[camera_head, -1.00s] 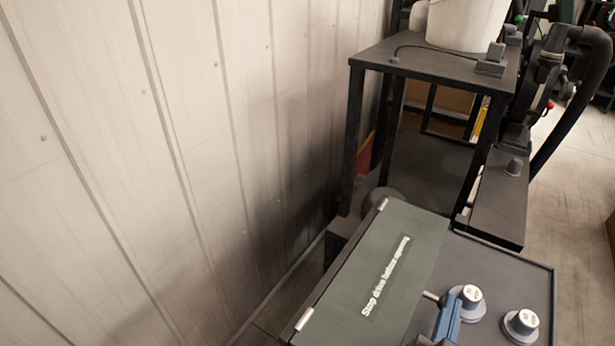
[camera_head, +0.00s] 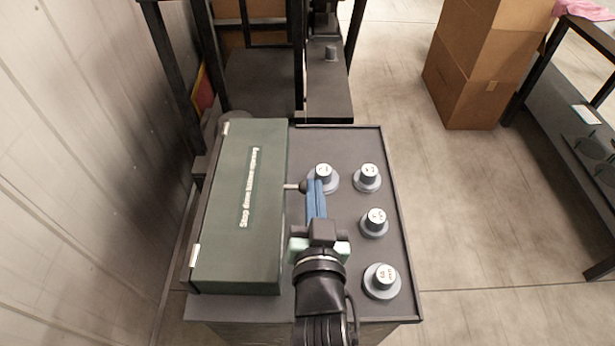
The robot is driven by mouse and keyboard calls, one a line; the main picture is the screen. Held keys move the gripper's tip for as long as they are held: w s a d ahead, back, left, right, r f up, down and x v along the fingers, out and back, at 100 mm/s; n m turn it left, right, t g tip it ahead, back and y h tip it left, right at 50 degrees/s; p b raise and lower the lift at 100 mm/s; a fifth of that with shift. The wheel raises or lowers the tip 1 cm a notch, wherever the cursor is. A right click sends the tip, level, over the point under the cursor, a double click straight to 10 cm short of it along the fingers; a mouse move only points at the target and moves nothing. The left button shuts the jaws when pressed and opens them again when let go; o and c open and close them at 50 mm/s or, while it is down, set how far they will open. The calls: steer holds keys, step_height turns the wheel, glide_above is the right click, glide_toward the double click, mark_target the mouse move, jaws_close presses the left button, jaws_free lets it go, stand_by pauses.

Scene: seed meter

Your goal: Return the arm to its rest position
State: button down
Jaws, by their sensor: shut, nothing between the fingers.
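My gripper (camera_head: 316,186) is in the lower middle of the head view, over the seed meter's dark table top (camera_head: 340,141). Its blue fingers are shut with nothing between them. The fingertips are beside a grey knob (camera_head: 322,174) with a white top; I cannot tell whether they touch it. My arm comes in from the bottom edge. A green lid (camera_head: 240,200) with white lettering lies closed left of my gripper. A short handle (camera_head: 291,186) sticks out from the lid's right side, close to the fingers.
More knobs stand to the right, at the back (camera_head: 367,176), middle (camera_head: 374,222) and front (camera_head: 382,280). A pale panelled wall (camera_head: 80,180) is on the left. A black frame stands behind. Cardboard boxes (camera_head: 475,70) and open floor are at the right.

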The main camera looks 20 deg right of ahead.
steer(key=v, duration=0.6)
steer(key=shift+s+a+b, duration=0.25)
steer(key=shift+s+b, duration=0.05)
steer(key=shift+b, duration=0.05)
